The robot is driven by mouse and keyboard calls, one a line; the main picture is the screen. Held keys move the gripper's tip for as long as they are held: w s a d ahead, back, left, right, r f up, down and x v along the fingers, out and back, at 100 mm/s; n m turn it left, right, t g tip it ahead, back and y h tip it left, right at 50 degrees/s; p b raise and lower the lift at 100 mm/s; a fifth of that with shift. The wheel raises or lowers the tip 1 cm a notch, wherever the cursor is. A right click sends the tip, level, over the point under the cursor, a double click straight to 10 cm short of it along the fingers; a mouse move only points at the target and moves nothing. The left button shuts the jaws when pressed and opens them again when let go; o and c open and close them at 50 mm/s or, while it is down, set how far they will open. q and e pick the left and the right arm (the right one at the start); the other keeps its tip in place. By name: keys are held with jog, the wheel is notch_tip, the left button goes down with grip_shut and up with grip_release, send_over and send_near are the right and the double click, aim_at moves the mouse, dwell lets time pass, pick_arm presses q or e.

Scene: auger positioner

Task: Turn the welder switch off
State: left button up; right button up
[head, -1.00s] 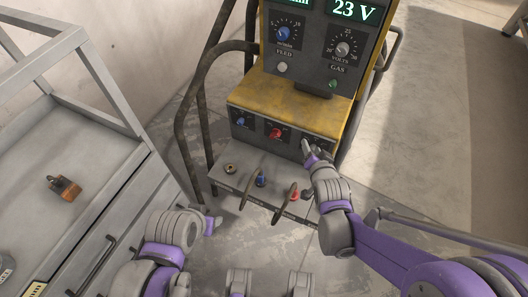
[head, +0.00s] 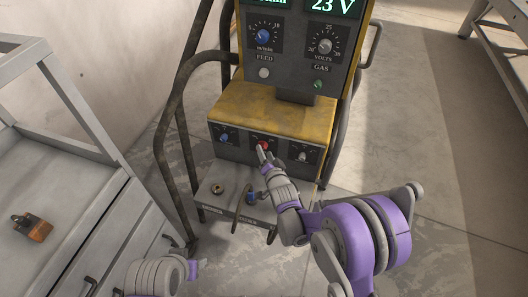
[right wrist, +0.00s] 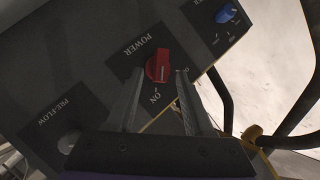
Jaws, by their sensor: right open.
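The welder (head: 285,115) stands in the middle of the head view, with a row of knobs low on its dark front panel. The red POWER knob (head: 263,145) is the middle one. In the right wrist view the red knob (right wrist: 158,67) is marked POWER and ON, and its ridge lines up roughly with the ON tick. My right gripper (head: 262,154) is open in front of this knob, with its fingers on either side of it; contact cannot be told. My left gripper (head: 193,268) is low at the left, away from the welder; its fingers are unclear.
A blue knob (head: 224,137) and a grey PRE-FLOW knob (head: 302,156) flank the red one. Cable sockets and cables (head: 248,195) are below. Bent tube rails (head: 160,140) guard the welder's side. A grey cart (head: 75,215) with a padlock (head: 32,228) stands at left.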

jog(key=shift+x, duration=0.9)
jog(key=shift+c, duration=0.4)
grip_shut()
jog(key=shift+r, duration=0.1)
